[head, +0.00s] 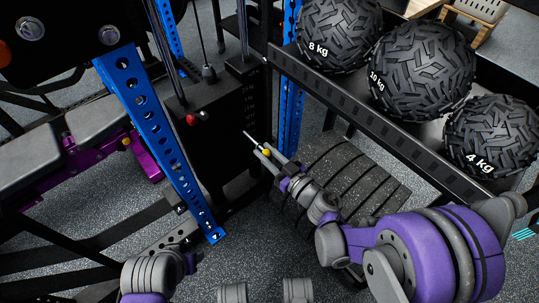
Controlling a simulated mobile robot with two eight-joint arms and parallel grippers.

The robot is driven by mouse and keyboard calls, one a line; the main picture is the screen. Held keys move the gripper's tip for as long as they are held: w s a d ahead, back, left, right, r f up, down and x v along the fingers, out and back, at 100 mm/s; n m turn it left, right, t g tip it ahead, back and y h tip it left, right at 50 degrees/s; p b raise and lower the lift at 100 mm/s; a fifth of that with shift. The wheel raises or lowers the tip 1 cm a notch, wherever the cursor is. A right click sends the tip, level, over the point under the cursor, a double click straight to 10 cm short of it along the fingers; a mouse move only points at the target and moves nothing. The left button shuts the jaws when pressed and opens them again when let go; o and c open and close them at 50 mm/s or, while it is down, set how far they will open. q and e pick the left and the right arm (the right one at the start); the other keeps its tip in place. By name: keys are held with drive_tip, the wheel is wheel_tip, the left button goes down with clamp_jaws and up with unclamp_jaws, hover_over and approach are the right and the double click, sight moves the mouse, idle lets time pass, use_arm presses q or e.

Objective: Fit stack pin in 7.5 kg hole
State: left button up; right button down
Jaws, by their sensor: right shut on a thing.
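My right gripper (268,160) is shut on the stack pin (249,137), a thin metal rod with a yellow part at the fingers. The pin's free end points up and left toward the black weight stack (215,125). The tip appears apart from the stack, though the exact gap is hard to judge. Faint marks run down the stack's right side, too small to read, so I cannot pick out the 7.5 kg hole. My left gripper is not visible; only a grey and purple part of my left arm shows at the bottom.
A blue perforated upright (160,135) stands left of the stack. A rack (370,113) with textured balls marked 8 kg (338,30), 10 kg (422,68) and 4 kg (492,137) is at right. Dark speckled plates or blocks (345,175) sit below it. A bench (85,130) is at left.

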sight(259, 146)
drive_tip(key=shift+x, duration=2.6)
drive_tip(key=d+r+m+t+h, duration=0.2)
drive_tip(key=d+m+h, duration=0.15)
drive_tip(key=d, duration=1.05)
drive_tip(key=a+n+y, duration=0.1)
drive_tip(key=a, duration=0.4)
drive_tip(key=a+f+n+g+y+p, duration=0.1)
drive_tip(key=a, duration=0.3)
drive_tip(key=a+f+n+g+y, duration=0.1)
drive_tip(key=a, duration=0.4)
drive_tip(key=shift+w+a+n+y+p, duration=0.25)
drive_tip(key=shift+w+a+p, duration=0.05)
drive_tip(key=shift+w+p, duration=0.05)
drive_tip(key=shift+b+x, duration=0.5)
drive_tip(key=shift+x, duration=3.05)
drive_tip(key=shift+w+a+r, duration=0.1)
drive_tip(key=shift+r, duration=0.05)
